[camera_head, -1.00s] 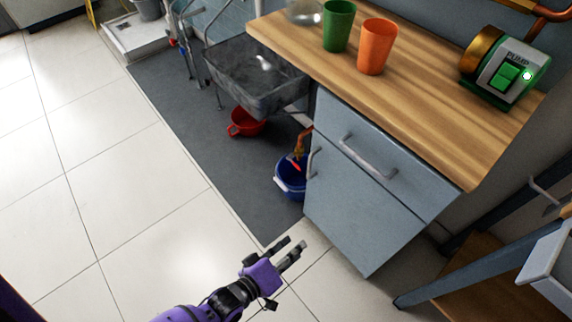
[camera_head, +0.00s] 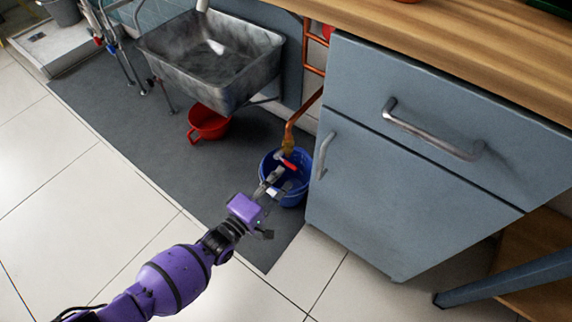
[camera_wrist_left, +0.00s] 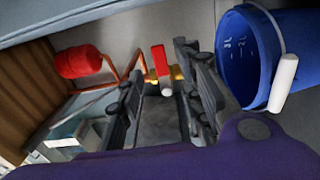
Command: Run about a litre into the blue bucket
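The blue bucket (camera_head: 297,198) stands on the grey mat beside the cabinet, under a copper pipe with a brass tap (camera_head: 288,145). The tap has a red lever (camera_head: 288,163). My left gripper (camera_head: 276,181) reaches over the bucket, with its fingers just short of the lever. In the left wrist view the gripper (camera_wrist_left: 163,88) is open, and the red lever (camera_wrist_left: 160,60) shows between and beyond its fingers. The bucket (camera_wrist_left: 238,60) is at the right there, with litre marks inside and a white handle grip. No water stream shows. My right gripper is out of view.
A metal sink (camera_head: 215,62) hangs left of the tap, with a red container (camera_head: 208,123) on the mat below. The grey-blue cabinet (camera_head: 385,190) closes off the right side; its handles stick out. White floor tiles (camera_head: 90,190) are clear at the left.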

